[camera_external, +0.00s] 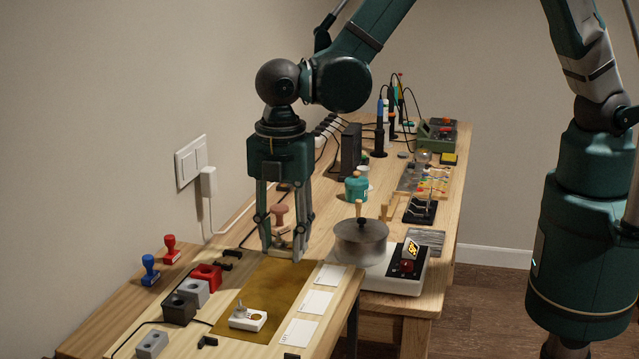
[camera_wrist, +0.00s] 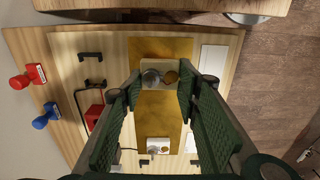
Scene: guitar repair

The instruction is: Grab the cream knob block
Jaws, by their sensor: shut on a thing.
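The cream knob block (camera_wrist: 158,64) shows in the wrist view between my fingertips. It has a round grey knob and a copper-coloured disc on top. My gripper (camera_external: 285,243) is shut on it at the far end of the yellow-brown mat (camera_external: 262,277). The fingers hide most of the block in the external view, and I cannot tell whether it touches the surface. In the wrist view my gripper (camera_wrist: 161,90) has one finger on each side of the block.
A white block with a lever and copper disc (camera_external: 248,319) sits on the near mat. White cards (camera_external: 308,301) lie to the right. Grey and red blocks (camera_external: 207,276) and two stamps (camera_external: 150,270) stand left. A pot (camera_external: 360,245) is close on the right.

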